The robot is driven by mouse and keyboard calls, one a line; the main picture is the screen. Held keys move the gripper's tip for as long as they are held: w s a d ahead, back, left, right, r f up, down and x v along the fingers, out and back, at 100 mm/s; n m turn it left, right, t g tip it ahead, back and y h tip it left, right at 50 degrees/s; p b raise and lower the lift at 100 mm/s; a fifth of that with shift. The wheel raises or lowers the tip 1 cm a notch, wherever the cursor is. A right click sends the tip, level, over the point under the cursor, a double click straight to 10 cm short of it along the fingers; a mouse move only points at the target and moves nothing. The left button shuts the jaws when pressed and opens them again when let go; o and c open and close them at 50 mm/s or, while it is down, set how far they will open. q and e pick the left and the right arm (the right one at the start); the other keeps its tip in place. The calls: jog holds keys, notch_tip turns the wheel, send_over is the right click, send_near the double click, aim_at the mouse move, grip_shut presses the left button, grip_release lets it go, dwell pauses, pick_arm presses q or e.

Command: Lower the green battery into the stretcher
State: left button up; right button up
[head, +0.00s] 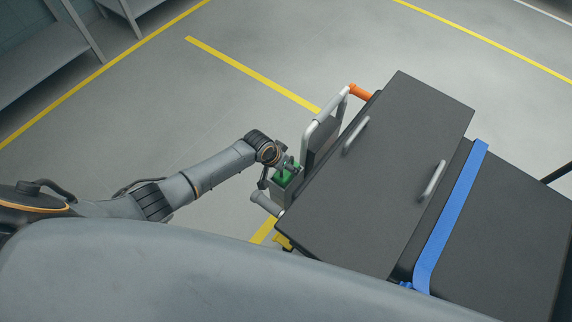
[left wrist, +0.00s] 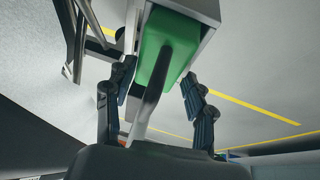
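The green battery (head: 289,176) is in a grey open-topped box (head: 279,193) at the near-left end of the stretcher (head: 390,165). In the left wrist view the battery (left wrist: 168,48) has grey box walls (left wrist: 203,40) around it, and its dark handle (left wrist: 150,105) points toward the camera. How deep the battery sits is hard to tell. My left gripper (left wrist: 157,77) is open, one finger on each side of the handle, with gaps to both. In the head view the left gripper (head: 279,168) is just above the battery. My right gripper is out of view.
Grey shelving (head: 45,58) stands at the upper left. The floor behind is clear, with yellow lines.

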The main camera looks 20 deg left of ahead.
pick_arm(q)
jog(key=shift+o, duration=1.4)
jog(key=shift+r, duration=0.15)
jog(key=shift+s, duration=0.1)
jog(key=v, duration=1.2)
